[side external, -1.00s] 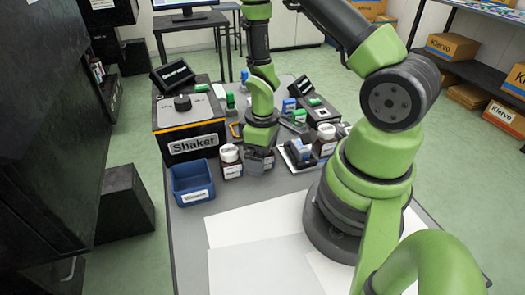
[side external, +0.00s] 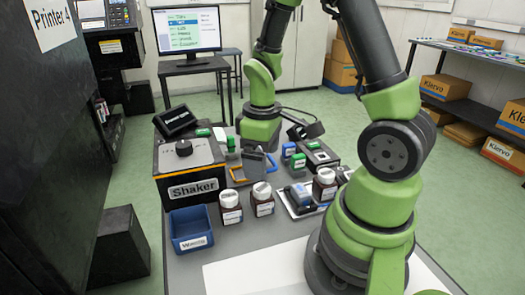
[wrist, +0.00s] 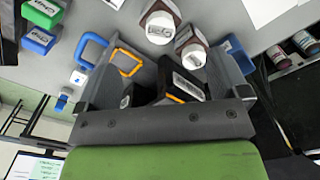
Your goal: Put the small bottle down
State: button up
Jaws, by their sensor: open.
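Two small brown bottles with white caps and white labels stand upright side by side on the grey table, one left (side external: 231,210) and one right (side external: 262,201). They also show beyond my fingers in the wrist view, as one bottle (wrist: 160,24) and another (wrist: 191,46). A third similar bottle (side external: 324,186) stands farther right. My gripper (side external: 254,172) is open and empty, behind and above the two bottles. Its two fingers (wrist: 168,72) are spread wide in the wrist view. I cannot tell which bottle the task means.
A blue bin (side external: 190,230) stands left of the bottles, and the shaker (side external: 188,165) is behind it. A grey tray (side external: 298,208) with a dark and blue item lies right. Small green and blue boxes, including a blue one (side external: 298,161), stand near my gripper. White sheets (side external: 255,272) cover the front.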

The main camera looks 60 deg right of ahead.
jog(key=shift+r, duration=0.75)
jog(key=s+a+r+m+t+y, duration=0.1)
jog(key=s+a+r+m+t, duration=0.1)
jog(key=a+r, duration=0.3)
jog(key=s+a+r+m+t+y, duration=0.1)
jog(key=s+a+r+m+t, duration=0.2)
jog(key=r, duration=0.9)
jog(key=shift+s+a+m+t, duration=0.3)
jog(key=shift+s+a+t, duration=0.55)
jog(key=shift+s+t, duration=0.3)
